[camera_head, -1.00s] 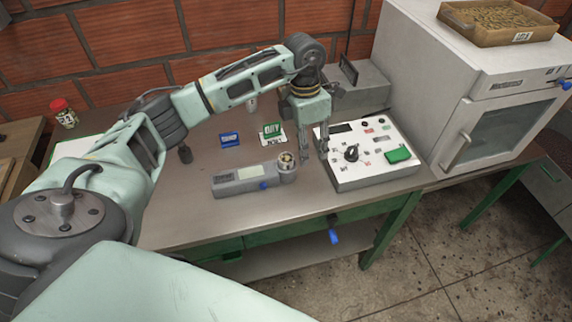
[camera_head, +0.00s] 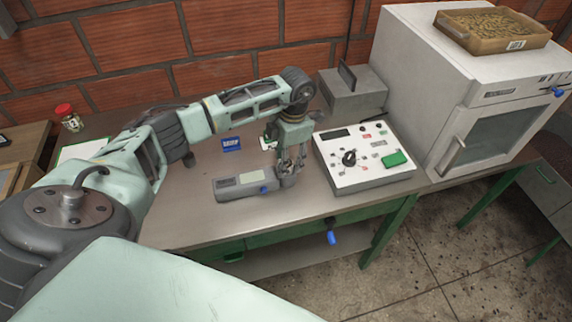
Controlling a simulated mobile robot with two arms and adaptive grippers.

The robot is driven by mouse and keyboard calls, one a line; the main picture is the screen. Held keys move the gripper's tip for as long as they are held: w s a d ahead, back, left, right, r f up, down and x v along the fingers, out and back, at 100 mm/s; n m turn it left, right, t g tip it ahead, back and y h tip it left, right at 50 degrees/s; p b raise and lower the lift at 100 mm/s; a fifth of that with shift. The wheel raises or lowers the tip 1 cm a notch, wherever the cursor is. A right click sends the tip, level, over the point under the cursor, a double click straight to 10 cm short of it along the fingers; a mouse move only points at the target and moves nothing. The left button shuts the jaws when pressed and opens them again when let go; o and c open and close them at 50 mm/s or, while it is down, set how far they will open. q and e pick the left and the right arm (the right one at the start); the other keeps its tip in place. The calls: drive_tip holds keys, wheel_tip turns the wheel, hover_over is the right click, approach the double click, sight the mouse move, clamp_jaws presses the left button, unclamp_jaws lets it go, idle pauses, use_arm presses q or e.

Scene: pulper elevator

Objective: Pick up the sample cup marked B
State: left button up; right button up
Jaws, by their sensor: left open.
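My left gripper (camera_head: 291,163) is open and points down over the round right end of the grey handheld meter (camera_head: 236,188) on the metal bench. Its fingers are at or around that round end and hide most of it. I cannot tell whether they touch it. No letter B can be read on anything in view, so I cannot tell which thing is the cup marked B. My right gripper is not in view.
A white control box (camera_head: 362,178) with a black knob and green button stands just right of the gripper. A white oven (camera_head: 432,75) bears a bean tray (camera_head: 470,36). A red-lidded jar (camera_head: 70,122) stands left.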

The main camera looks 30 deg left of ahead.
use_arm(q)
clamp_jaws()
idle(0.3)
drive_tip(key=shift+r, duration=0.2)
